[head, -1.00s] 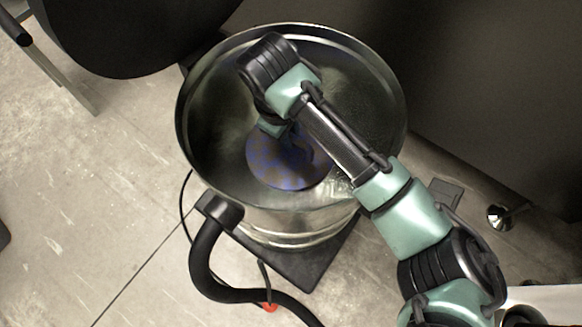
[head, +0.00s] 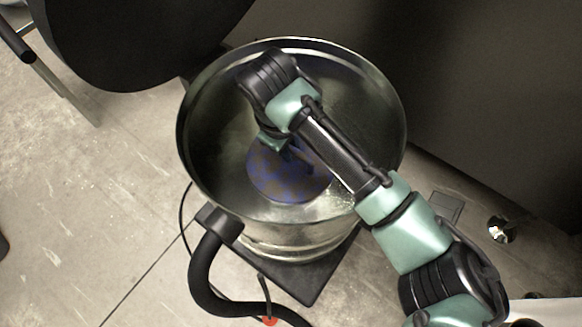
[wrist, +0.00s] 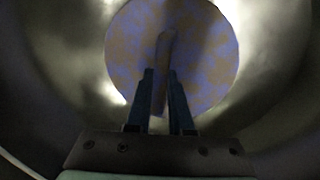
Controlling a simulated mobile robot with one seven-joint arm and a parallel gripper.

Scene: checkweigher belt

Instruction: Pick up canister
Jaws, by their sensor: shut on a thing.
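The canister, seen as a round blue-and-brown mottled top with an upright bar-like grip, is inside a deep metal drum. Its top shows in the head view (head: 282,185) and, nearly face-on, in the wrist view (wrist: 211,62). My gripper reaches down into the drum over the canister. In the wrist view my two fingers (wrist: 162,103) are shut on the canister's grip, one on each side of it. In the head view my arm hides the fingertips and part of the canister. I cannot tell whether the canister touches the drum floor.
The metal drum (head: 193,150) has a high round rim close around my wrist. It stands on a dark base plate (head: 305,283). A black hose (head: 205,265) is at its front left. A large dark round thing (head: 130,50) stands at upper left. Bare floor lies left.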

